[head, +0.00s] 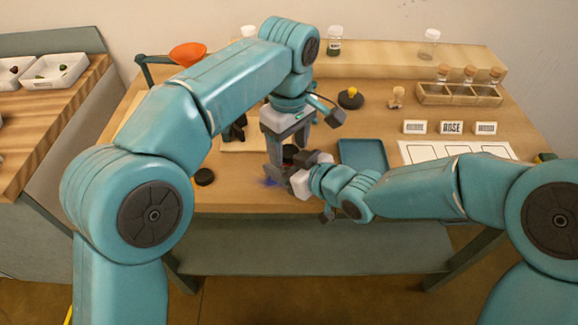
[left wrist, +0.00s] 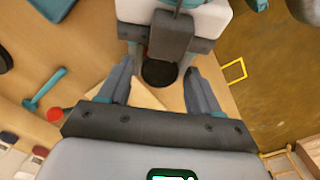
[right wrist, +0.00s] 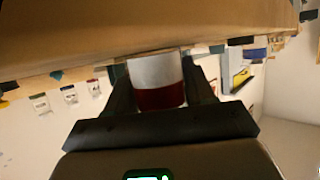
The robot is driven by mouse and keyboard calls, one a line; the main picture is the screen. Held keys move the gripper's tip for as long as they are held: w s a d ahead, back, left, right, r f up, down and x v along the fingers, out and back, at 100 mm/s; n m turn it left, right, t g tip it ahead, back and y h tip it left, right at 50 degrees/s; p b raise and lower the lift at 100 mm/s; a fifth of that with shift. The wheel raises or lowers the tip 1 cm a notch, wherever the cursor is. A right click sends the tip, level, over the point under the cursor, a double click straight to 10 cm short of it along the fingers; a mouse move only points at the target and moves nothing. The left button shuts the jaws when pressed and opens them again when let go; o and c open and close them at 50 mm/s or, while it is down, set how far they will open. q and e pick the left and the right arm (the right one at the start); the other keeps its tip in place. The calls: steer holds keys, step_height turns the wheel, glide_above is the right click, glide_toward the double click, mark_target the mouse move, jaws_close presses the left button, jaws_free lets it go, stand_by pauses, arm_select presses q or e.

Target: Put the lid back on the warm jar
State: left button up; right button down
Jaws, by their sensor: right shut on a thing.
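The jar (right wrist: 158,85) is a short cylinder with a white band and a dark red band, seen close in the right wrist view. My right gripper (head: 300,180) is shut around its sides, and the jar is mostly hidden in the head view. My left gripper (head: 285,150) points down just above it. In the left wrist view its fingers (left wrist: 160,80) are apart, with a dark round top (left wrist: 158,73) between them and gaps at the sides. I cannot tell whether that is a lid or the jar's mouth. A black disc (head: 204,176), possibly a lid, lies on the table to the left.
A blue tray (head: 363,154) lies right of the grippers, beside a white sheet (head: 420,151). Small label cards and a wooden rack (head: 458,95) of corked jars stand at the right. The table's front edge is close.

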arm_select(q)
steer(key=c, duration=1)
steer(key=m, duration=0.3)
steer(key=o, duration=1.1)
steer(key=shift+o, duration=0.2)
steer(key=shift+r, duration=0.1)
steer(key=shift+r, duration=2.15)
